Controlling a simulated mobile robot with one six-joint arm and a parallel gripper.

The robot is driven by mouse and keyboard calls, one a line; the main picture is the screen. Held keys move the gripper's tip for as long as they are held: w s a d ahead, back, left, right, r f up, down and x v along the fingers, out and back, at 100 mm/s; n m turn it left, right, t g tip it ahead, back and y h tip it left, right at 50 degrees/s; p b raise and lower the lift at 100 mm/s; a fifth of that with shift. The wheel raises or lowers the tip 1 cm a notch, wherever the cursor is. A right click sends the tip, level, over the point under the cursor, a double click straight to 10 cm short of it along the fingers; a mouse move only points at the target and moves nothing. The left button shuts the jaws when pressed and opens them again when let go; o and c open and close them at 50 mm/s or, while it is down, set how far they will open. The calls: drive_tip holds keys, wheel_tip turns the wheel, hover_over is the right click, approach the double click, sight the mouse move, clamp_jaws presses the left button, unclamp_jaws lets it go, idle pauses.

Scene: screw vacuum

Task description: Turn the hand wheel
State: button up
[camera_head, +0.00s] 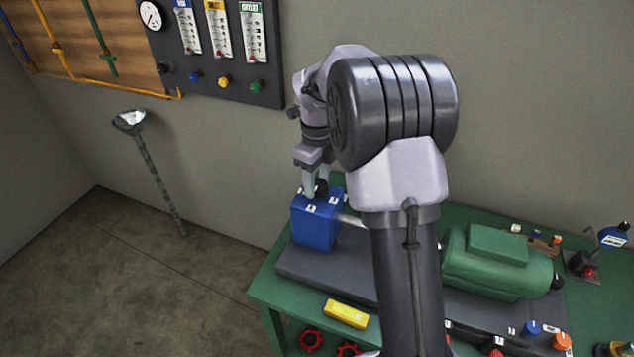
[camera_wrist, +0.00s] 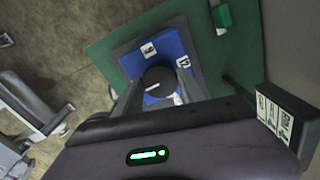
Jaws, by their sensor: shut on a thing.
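A black round knob, the hand wheel (camera_wrist: 158,82), sits on top of a blue box (camera_head: 315,226) at the left end of the green bench. The blue box also shows in the wrist view (camera_wrist: 172,50), with white labels around the knob. My gripper (camera_head: 316,192) points down from above onto the knob. In the wrist view its two grey fingers (camera_wrist: 157,90) stand on either side of the knob and are shut on it. In the head view the fingers partly hide the knob.
A green motor (camera_head: 497,262) stands on the bench to the right. A yellow block (camera_head: 346,313) lies at the front. A gauge panel (camera_head: 217,45) hangs on the wall. My arm hides the middle of the bench. The floor at left is mostly clear.

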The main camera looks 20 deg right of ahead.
sight(317, 185)
idle(0.4)
drive_tip(key=o, duration=1.4)
drive_tip(key=shift+c, duration=0.2)
wheel_tip(317, 185, up, 17)
drive_tip(key=p, duration=0.6)
drive_tip(key=shift+r, duration=0.2)
